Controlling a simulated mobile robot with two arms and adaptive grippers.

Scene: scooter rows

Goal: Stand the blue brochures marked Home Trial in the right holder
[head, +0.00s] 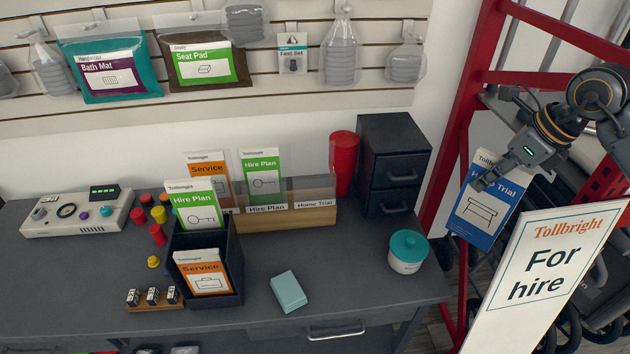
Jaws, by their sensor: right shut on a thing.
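My right gripper (492,178) is shut on a blue Home Trial brochure (478,222) with a bench drawing. It holds the brochure tilted, in the air right of the desk, in front of the red rack. A clear-fronted brochure holder with a wooden base (290,219) stands at the back of the desk. Its right compartment, labelled Home Trial (315,203), shows no brochure. A green Hire Plan brochure (262,175) stands in the middle compartment. An orange Service brochure (202,170) stands at the left, its lower part hidden. My left gripper is out of view.
A black box (237,250) with green and orange brochures stands before the holder. A teal-lidded jar (408,250), black drawer unit (393,160), red cups (343,160) and teal block (288,291) are on the desk. A For hire sign (545,270) stands below my right gripper.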

